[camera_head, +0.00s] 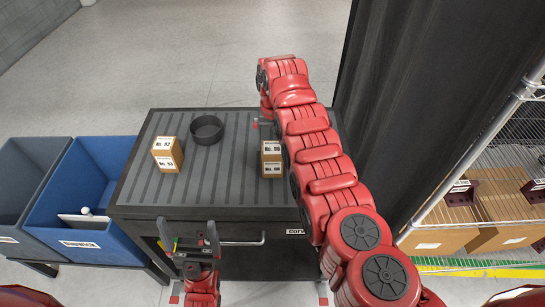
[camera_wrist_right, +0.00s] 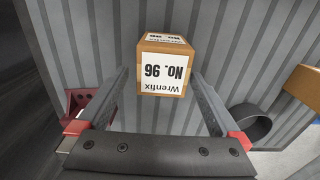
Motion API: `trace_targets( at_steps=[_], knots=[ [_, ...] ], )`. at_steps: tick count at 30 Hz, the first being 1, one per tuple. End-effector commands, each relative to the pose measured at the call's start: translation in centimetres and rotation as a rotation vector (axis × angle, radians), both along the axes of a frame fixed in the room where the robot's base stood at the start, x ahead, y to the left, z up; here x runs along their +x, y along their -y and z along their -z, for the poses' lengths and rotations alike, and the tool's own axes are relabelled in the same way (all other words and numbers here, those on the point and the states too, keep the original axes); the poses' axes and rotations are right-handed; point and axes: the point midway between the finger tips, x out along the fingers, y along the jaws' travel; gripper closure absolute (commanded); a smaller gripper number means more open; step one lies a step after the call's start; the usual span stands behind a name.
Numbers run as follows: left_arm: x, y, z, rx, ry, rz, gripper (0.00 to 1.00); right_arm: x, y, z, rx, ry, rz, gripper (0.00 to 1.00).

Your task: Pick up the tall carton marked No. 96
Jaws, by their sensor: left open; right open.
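The carton marked No. 96 (camera_head: 271,168) is a brown box with white labels, standing on the grey ribbed top of the cart, right of centre. In the right wrist view the carton (camera_wrist_right: 162,78) shows its label upside down, between and just beyond the fingertips. My right gripper (camera_wrist_right: 160,74) is open and empty, and no contact with the carton shows. In the head view it is mostly hidden by my right arm, on the carton's far side. My left gripper (camera_head: 189,238) is open and empty in front of the cart's near edge.
Another carton, marked No. 53 (camera_head: 167,163), and a black round bowl (camera_head: 207,137) stand left on the cart top (camera_head: 225,180). A dark red part (camera_wrist_right: 78,101) shows in the right wrist view. Blue (camera_head: 50,210) and grey bins stand left; a wire shelf with boxes (camera_head: 440,238) stands right.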

Motion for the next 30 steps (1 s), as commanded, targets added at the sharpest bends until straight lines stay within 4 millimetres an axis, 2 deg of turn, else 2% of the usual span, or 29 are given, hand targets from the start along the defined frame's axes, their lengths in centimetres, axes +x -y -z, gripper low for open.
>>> trace_targets(
  at_steps=[4, 8, 9, 12, 21, 23, 30],
  knots=[
    [0.0, 0.0, -1.2, 0.000, 0.000, 0.000, 0.00, -0.2, -0.1, 0.8, -0.001, -0.004, -0.001, 0.00],
    [0.0, 0.0, -3.1, 0.000, 0.000, 0.000, 0.00, -0.8, -0.3, 2.8, -0.002, -0.011, -0.001, 0.00],
    [0.0, 0.0, -1.9, 0.000, 0.001, 0.000, 0.00, -0.5, -0.2, 3.8, 0.000, -0.006, 0.000, 0.00],
    [0.0, 0.0, -1.5, 0.000, -0.001, 0.000, 0.00, -0.5, -0.3, 4.7, 0.000, -0.004, -0.001, 0.00],
    [0.0, 0.0, -1.5, 0.000, 0.000, 0.000, 0.00, -0.4, -0.3, 5.2, 0.001, 0.001, 0.000, 0.00],
    [0.0, 0.0, -1.5, 0.000, 0.000, 0.000, 0.00, -0.4, -0.3, 5.2, 0.001, 0.001, 0.000, 0.09],
    [0.0, 0.0, -1.5, 0.000, 0.000, 0.000, 0.00, -0.4, -0.3, 5.2, 0.001, 0.000, 0.000, 0.52]
  ],
)
